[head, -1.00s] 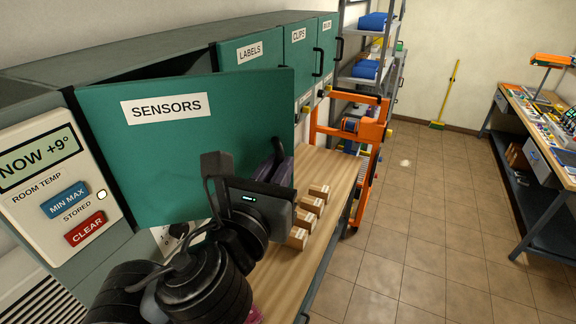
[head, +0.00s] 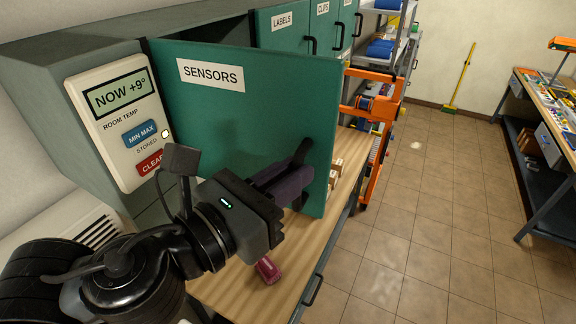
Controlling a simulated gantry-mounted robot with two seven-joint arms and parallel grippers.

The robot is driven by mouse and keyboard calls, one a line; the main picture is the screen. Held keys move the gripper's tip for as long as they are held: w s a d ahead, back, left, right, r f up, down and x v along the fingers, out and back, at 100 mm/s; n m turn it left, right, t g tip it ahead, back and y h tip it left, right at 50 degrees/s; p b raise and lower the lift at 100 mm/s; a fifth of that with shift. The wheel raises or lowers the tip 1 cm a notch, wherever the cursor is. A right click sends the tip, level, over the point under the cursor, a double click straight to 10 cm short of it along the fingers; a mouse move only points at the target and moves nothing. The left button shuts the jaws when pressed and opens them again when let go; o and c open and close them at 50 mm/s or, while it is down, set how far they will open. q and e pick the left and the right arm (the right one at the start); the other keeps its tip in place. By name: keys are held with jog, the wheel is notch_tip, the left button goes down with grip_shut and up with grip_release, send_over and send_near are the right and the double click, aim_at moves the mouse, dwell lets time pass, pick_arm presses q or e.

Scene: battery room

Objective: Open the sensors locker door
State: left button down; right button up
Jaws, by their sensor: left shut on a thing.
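The green sensors locker door (head: 240,120) stands swung open from its cabinet, with the SENSORS label (head: 210,75) facing me. A dark gap shows behind its top edge. My left gripper (head: 298,172) is at the door's lower right part, shut on the dark door handle (head: 301,152). The fingers partly hide the handle. The locker's inside is hidden behind the door. My right gripper is not in view.
A wooden worktop (head: 240,290) runs below, with a red object (head: 267,270) and small cardboard boxes (head: 336,172) on it. A room-temperature panel (head: 120,115) is left of the door. An orange frame (head: 375,115) stands beyond; the tiled floor right is clear.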

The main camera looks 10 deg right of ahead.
pick_arm(q)
jog(key=shift+w+a, duration=0.15)
jog(key=shift+a, duration=0.25)
jog(key=c, duration=1.3)
grip_release()
jog(key=shift+r, duration=0.1)
jog(key=shift+o, duration=0.9)
jog(key=b+v, duration=0.3)
jog(key=v, duration=0.8)
jog(key=shift+d, duration=0.15)
